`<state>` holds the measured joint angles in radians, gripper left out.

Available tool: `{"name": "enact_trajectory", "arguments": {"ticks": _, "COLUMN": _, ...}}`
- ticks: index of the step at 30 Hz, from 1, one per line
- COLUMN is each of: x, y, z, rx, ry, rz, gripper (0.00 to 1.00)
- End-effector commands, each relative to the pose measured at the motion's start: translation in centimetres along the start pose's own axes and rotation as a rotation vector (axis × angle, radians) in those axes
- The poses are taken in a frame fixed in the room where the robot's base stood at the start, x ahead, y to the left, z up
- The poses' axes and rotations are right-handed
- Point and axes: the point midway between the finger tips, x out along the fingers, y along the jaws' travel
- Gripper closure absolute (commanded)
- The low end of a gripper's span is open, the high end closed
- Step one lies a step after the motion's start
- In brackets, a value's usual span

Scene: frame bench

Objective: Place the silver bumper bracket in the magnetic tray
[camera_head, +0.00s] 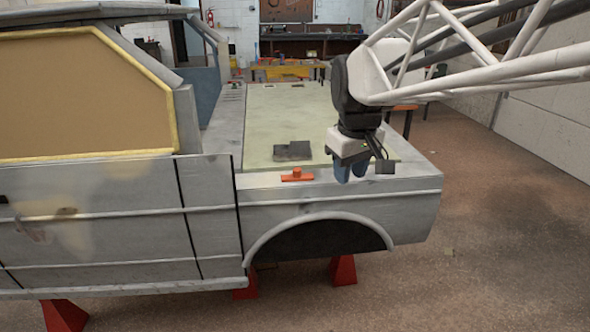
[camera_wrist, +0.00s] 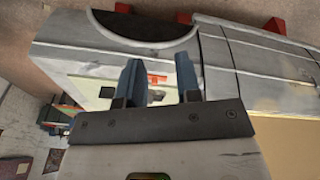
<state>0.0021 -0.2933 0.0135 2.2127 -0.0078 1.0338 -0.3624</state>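My gripper (camera_head: 352,170) hangs over the near right part of the flat panel, pointing down. Its two blue fingers stand apart in the wrist view (camera_wrist: 160,78), with nothing seen held between them. A flat dark grey piece (camera_head: 293,151) lies on the panel, left of my gripper. A small dark square (camera_head: 385,167) shows just right of my gripper; a small dark piece also shows left of the fingers in the wrist view (camera_wrist: 106,92). I cannot tell which of these is the magnetic tray. No bracket is clearly recognisable as silver.
An orange block with a knob (camera_head: 297,175) sits near the panel's front edge, left of my gripper; it shows beyond the fingers in the wrist view (camera_wrist: 155,80). The grey car body (camera_head: 340,200) stands on red stands (camera_head: 343,270). The pale panel (camera_head: 285,112) is mostly clear.

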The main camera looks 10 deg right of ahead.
Motion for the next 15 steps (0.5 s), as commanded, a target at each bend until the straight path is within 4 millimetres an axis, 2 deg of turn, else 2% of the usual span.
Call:
{"name": "enact_trajectory", "arguments": {"ticks": 3, "x": 0.5, "y": -1.2, "z": 3.2, "rx": 0.056, "ry": 0.008, "rz": 0.003, "gripper": 0.68}}
{"name": "enact_trajectory", "arguments": {"ticks": 15, "x": 3.4, "y": -4.9, "z": 13.1, "rx": 0.253, "ry": 0.038, "rz": 0.011, "gripper": 0.68}}
